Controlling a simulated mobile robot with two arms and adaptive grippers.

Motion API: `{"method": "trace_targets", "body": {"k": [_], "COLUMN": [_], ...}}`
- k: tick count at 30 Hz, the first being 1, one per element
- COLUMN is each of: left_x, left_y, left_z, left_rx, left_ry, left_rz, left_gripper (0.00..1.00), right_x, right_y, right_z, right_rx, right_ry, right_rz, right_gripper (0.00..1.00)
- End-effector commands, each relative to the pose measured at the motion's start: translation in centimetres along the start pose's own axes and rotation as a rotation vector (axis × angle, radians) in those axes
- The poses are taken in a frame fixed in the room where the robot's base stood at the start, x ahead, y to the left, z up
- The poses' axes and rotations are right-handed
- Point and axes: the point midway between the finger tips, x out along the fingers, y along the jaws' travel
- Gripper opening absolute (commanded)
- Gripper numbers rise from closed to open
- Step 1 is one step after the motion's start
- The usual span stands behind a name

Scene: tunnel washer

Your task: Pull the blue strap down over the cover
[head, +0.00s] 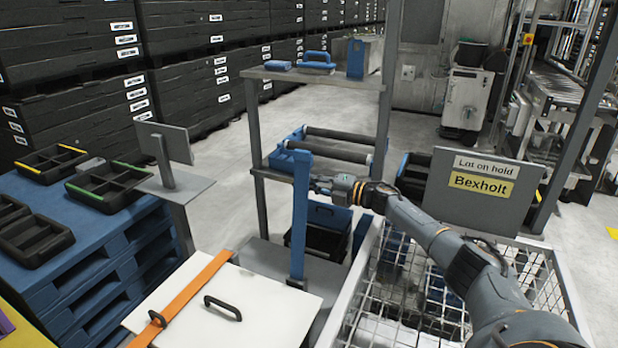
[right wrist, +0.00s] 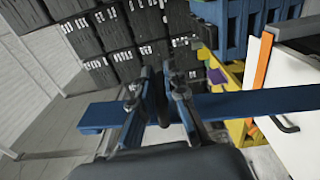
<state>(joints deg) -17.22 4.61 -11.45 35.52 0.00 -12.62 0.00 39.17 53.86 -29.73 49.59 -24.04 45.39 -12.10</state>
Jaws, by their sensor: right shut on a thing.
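The blue strap (head: 299,220) stands upright at the far right edge of the white cover (head: 255,290), rising well above it. In the right wrist view the blue strap (right wrist: 255,103) runs across the picture and passes at my fingers. My right gripper (head: 315,183) is shut on the blue strap in its upper part; it also shows in the right wrist view (right wrist: 163,95). An orange strap (head: 185,300) lies across the left part of the cover. A black handle (head: 222,308) sits on the cover. My left gripper is not in view.
A wire cage (head: 350,310) with a sign (head: 478,188) reading "Lot on hold Bexholt" stands right of the cover. A rack (head: 262,170) with rollers stands behind the strap. A blue pallet stack (head: 90,250) with black trays is at left.

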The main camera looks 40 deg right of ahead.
Motion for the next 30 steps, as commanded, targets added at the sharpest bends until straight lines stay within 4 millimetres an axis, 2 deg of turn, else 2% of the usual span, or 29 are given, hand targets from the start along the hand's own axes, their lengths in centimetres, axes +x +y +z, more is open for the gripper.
{"method": "trace_targets", "body": {"k": [1,3,12,21,30], "left_x": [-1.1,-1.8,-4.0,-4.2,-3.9], "left_y": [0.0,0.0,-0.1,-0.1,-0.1], "left_z": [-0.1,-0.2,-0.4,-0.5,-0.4], "left_rx": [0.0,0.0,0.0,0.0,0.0], "left_ry": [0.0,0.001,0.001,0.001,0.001], "left_rz": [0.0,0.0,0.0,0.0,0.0], "left_gripper": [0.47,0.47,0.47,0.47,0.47], "right_x": [-0.1,-0.1,-0.1,-0.1,-0.1], "right_y": [0.2,0.5,1.2,0.9,0.5], "right_z": [-0.8,-1.8,-7.4,-13.2,-16.1], "right_rx": [-0.022,-0.056,-0.235,-0.429,-0.539], "right_ry": [0.003,0.004,0.005,0.001,-0.004], "right_rz": [-0.011,-0.012,-0.01,-0.007,-0.007], "right_gripper": [0.0,0.0,0.0,0.0,0.0]}}
